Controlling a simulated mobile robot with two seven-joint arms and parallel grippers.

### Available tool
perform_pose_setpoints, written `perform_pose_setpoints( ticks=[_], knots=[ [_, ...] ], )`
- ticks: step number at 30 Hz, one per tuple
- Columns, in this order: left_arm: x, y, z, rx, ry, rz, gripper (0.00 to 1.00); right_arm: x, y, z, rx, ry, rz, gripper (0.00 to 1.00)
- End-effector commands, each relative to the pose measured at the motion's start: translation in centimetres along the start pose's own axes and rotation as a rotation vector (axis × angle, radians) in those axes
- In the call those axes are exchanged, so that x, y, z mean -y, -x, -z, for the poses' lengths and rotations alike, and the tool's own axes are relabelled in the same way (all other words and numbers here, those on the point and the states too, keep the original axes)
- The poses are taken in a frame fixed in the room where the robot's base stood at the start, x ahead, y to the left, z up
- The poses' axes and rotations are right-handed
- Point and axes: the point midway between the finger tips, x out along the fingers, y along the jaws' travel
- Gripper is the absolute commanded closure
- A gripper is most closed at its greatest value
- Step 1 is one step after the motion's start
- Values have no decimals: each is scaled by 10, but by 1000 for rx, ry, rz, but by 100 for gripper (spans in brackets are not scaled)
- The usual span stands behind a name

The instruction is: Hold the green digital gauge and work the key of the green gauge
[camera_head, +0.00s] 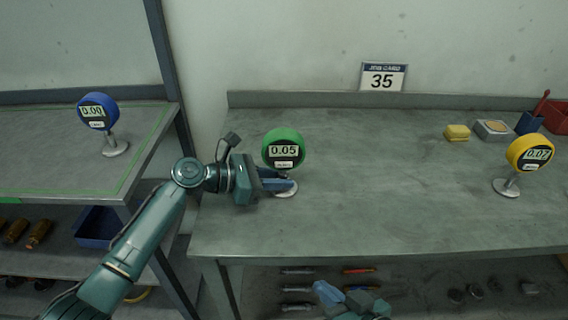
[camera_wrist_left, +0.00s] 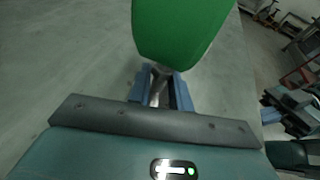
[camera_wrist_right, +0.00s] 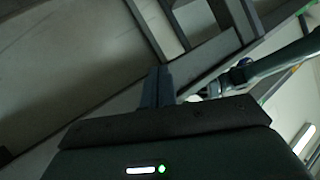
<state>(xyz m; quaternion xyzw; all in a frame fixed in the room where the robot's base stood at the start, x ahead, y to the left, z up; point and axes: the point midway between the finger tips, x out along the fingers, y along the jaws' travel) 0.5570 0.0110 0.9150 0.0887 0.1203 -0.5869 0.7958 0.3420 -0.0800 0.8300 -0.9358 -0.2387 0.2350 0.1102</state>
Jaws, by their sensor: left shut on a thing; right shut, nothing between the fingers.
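The green digital gauge (camera_head: 283,147) stands on the workbench and reads 0.05, with a white key (camera_head: 284,164) below its display. My left gripper (camera_head: 280,184) comes in from the left and is shut on the stem of the green gauge, just under its head. In the left wrist view the back of the green head (camera_wrist_left: 182,30) rises above the blue fingers (camera_wrist_left: 160,92), which close around the metal stem. My right gripper (camera_head: 338,293) is low in front of the bench edge, below the bench top. In the right wrist view its fingers (camera_wrist_right: 157,86) are together and empty.
A yellow gauge (camera_head: 530,153) reading 0.02 stands at the right of the workbench (camera_head: 380,170). A blue gauge (camera_head: 97,111) reading 0.00 stands on the left table. A job card (camera_head: 383,77) showing 35 is at the back. The bench between the green and yellow gauges is clear.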

Motion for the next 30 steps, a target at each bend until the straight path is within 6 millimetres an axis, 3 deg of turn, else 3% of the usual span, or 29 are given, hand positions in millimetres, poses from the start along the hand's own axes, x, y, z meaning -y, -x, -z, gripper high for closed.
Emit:
perform_pose_setpoints(
  ticks=[1, 6, 9, 15, 20, 30],
  knots=[
    [0, 0, 0, 1, 0, 1, 92, 14, -4, 18, -12, -24, 64, 100],
    [0, 0, 0, 1, 0, 1, 92, 64, -5, 57, 15, -126, 282, 100],
    [0, 0, 0, 1, 0, 1, 92, 63, -15, 92, -33, -164, 291, 100],
    [0, 0, 0, 1, 0, 1, 92, 70, -21, 138, -79, -201, 340, 100],
    [0, 0, 0, 1, 0, 0, 92, 72, -22, 152, -92, -212, 358, 100],
    [0, 0, 0, 0, 0, 0, 92, 72, -22, 153, -92, -213, 358, 100]
  ],
)
